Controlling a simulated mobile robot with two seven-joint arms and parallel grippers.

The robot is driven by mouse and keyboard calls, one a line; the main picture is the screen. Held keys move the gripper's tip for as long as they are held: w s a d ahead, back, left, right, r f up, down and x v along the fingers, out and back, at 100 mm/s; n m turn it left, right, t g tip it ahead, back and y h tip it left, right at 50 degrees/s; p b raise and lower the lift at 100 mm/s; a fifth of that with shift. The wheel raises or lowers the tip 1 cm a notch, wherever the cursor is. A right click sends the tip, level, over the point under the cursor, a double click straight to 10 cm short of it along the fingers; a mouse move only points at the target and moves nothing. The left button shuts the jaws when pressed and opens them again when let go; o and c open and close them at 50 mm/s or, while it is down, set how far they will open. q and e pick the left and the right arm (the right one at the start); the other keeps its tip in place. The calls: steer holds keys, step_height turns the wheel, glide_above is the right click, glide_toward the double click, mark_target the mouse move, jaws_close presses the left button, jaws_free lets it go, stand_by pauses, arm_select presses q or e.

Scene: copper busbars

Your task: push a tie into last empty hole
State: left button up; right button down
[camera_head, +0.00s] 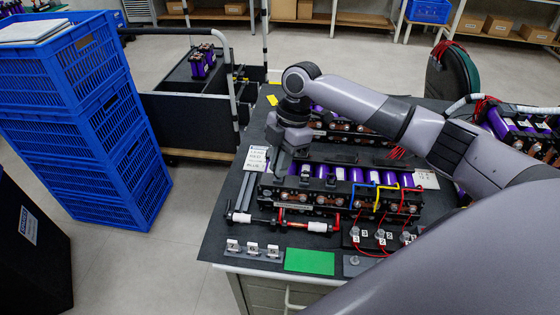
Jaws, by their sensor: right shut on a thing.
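A battery module with purple cells (330,172) and copper parts along its black front sits on the dark workbench mat. My right gripper (279,172) reaches down at the left end of this module, close to its upper edge. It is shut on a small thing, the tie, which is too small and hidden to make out. I cannot tell whether the tie touches a hole. The holes are too small to tell apart. My left gripper is not in view.
Blue, yellow and red leads (378,192) arch over the module's right front. Another module (345,127) stands behind. Blue crates (75,120) are stacked at left.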

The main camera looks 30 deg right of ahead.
steer(key=shift+f, duration=0.6)
stand_by(0.7)
steer(key=c, duration=1.1)
jaws_free()
steer(key=shift+r, duration=0.1)
steer(key=v, duration=0.7)
